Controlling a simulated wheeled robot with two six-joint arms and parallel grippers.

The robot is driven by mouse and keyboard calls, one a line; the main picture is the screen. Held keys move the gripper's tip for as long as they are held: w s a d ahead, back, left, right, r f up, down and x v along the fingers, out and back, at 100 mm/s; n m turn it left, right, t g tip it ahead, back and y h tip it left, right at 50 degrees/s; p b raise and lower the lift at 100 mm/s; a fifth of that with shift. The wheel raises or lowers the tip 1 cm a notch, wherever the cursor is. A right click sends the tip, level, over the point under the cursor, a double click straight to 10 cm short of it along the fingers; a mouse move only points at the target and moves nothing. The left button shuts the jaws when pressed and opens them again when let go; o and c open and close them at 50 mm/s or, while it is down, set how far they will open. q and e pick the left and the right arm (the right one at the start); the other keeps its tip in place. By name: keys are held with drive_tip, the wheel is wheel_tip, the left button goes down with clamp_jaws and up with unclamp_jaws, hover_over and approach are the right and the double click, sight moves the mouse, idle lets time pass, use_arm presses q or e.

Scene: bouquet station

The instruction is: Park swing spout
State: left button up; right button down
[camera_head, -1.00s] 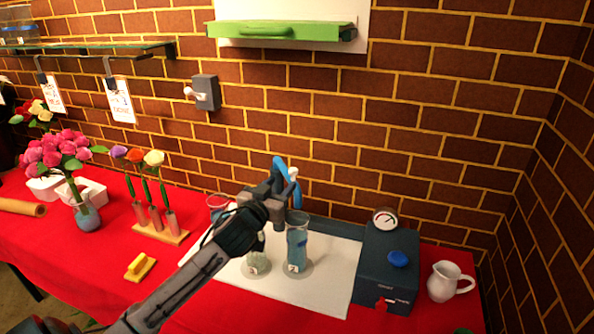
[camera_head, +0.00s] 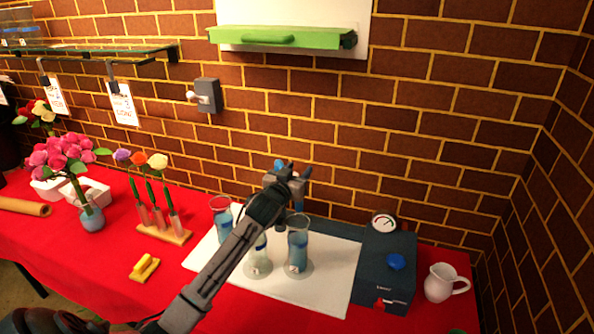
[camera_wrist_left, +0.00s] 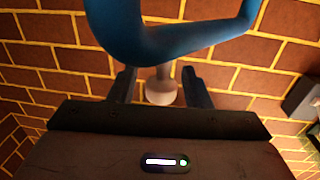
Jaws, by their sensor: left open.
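The swing spout is a blue curved tube, mostly hidden behind my left gripper (camera_head: 291,172) in the head view; a bit of blue (camera_head: 279,164) shows above the jaws. In the left wrist view the blue tube (camera_wrist_left: 165,42) arches across the top, close to the camera. A pale round knob (camera_wrist_left: 160,93) on a short stem shows between the two open fingers, apart from both in the picture. I cannot tell how deep it sits between them. My left gripper is open and empty. My right gripper is not in view.
Glass cylinders (camera_head: 298,243) with blue contents stand on a white mat (camera_head: 335,268) below the gripper. A dark box with a gauge (camera_head: 384,270) and a white jug (camera_head: 442,283) are to the right. A flower rack (camera_head: 163,232) is left. A green flap (camera_head: 282,37) hangs above.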

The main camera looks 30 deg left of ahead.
use_arm(q)
drive_tip(key=shift+c, duration=0.4)
clamp_jaws()
drive_tip(key=shift+w+f, duration=0.1)
